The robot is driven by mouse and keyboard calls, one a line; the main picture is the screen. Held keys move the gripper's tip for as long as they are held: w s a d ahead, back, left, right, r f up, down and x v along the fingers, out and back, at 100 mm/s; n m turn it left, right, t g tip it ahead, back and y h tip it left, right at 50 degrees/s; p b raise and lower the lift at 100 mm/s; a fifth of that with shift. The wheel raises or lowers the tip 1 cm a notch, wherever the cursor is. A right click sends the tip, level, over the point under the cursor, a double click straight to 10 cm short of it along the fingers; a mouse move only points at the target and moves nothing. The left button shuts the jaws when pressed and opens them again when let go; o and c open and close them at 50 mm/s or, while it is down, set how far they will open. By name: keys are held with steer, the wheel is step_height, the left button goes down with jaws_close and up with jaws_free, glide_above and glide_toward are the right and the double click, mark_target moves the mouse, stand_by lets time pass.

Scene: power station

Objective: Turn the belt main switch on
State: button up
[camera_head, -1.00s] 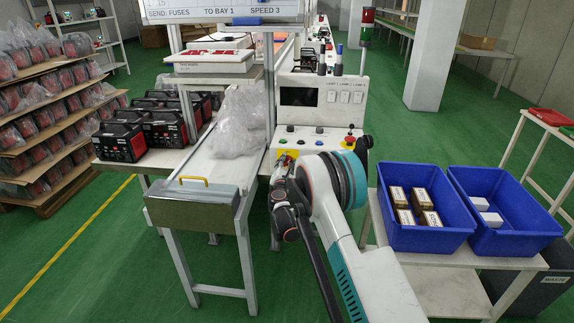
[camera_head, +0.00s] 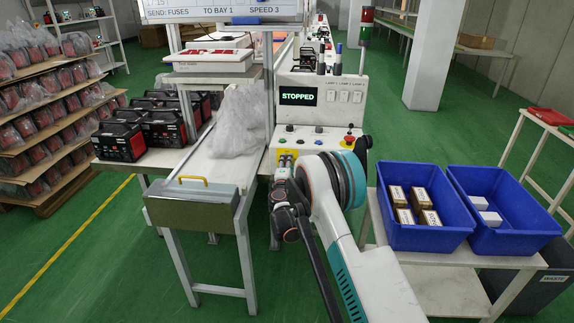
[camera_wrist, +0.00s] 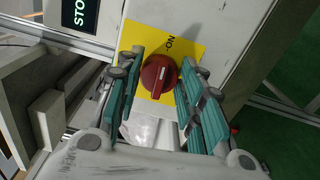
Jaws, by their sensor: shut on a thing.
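The belt main switch is a round red knob (camera_wrist: 158,76) on a yellow plate (camera_wrist: 190,42) marked ON, seen in the wrist view. A pale mark on the knob points roughly toward the ON lettering. My gripper (camera_wrist: 162,62) is shut on the knob, with one teal-padded finger on either side. In the head view, my gripper (camera_head: 284,160) is at the front of the control console (camera_head: 330,134), low on its left side; the arm and gripper largely hide the knob there. The console's display (camera_head: 298,96) is lit with green STOPPED text.
A green-box-fronted conveyor end (camera_head: 192,208) stands left of my arm. Blue bins (camera_head: 424,240) on a white table stand close on the right. A red mushroom button (camera_head: 349,138) and small buttons sit on the console's sloped panel. Open green floor lies front left.

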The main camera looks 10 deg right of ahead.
steer(key=shift+m, duration=0.7)
steer(key=o, duration=1)
steer(key=shift+o, duration=0.2)
steer(key=v, duration=1.2)
